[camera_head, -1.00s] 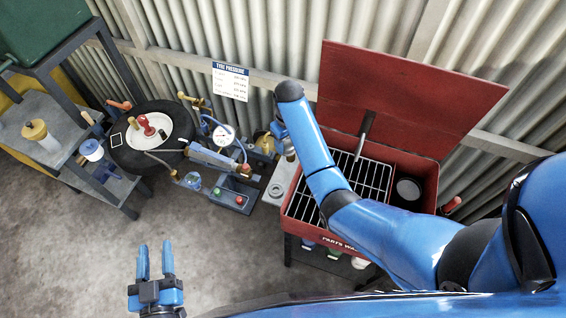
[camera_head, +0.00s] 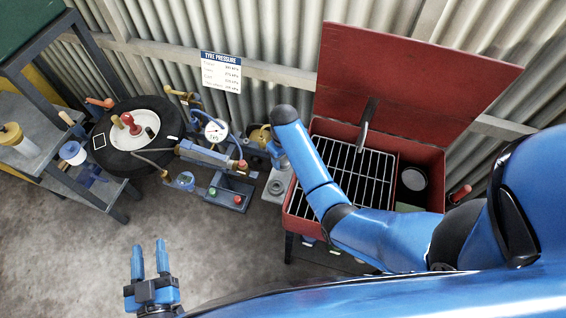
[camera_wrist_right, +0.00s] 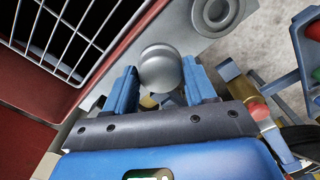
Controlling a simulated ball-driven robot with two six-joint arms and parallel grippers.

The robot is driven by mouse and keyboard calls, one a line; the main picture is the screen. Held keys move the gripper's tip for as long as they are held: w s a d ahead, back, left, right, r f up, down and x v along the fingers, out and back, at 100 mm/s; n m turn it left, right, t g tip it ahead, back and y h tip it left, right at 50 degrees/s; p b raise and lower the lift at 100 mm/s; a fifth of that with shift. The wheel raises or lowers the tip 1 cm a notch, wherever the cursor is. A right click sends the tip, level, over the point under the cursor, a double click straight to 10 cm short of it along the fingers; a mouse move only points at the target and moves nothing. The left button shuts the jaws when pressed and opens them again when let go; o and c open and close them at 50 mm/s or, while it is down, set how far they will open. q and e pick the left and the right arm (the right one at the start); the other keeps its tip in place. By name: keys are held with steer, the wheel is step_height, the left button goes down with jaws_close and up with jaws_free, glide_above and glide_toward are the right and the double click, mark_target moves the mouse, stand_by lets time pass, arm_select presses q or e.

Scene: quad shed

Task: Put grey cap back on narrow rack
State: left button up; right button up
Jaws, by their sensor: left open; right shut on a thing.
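My right gripper (camera_wrist_right: 160,85) is shut on the grey cap (camera_wrist_right: 160,68), a smooth rounded piece between its blue fingers in the right wrist view. The narrow rack (camera_wrist_right: 196,48) is a light grey strip beside the red washer. I cannot tell whether the cap touches the rack. In the head view the narrow rack (camera_head: 272,196) shows below my right forearm, and the cap cannot be made out there. My left gripper (camera_head: 149,262) is open and empty above the concrete floor.
The red parts washer (camera_head: 300,212) with its wire grid (camera_head: 352,178) and raised lid (camera_head: 420,85) stands right of the rack. A gauge (camera_head: 214,131), a button box (camera_head: 230,192) and a tyre (camera_head: 112,160) stand left. The floor at front left is clear.

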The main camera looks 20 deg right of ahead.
step_height(320, 180, down, 2)
steer(key=shift+w+f+b, duration=0.15)
steer(key=shift+b, duration=0.35)
arm_select(q)
steer(key=shift+w+f, duration=0.3)
steer(key=shift+f, duration=0.6)
arm_select(e)
steer(key=shift+d, duration=0.1)
arm_select(q)
steer(key=shift+s, duration=0.15)
arm_select(e)
steer(key=shift+s, duration=0.2)
steer(key=o, duration=1.1)
steer(key=shift+w, duration=0.1)
steer(key=shift+o, duration=0.2)
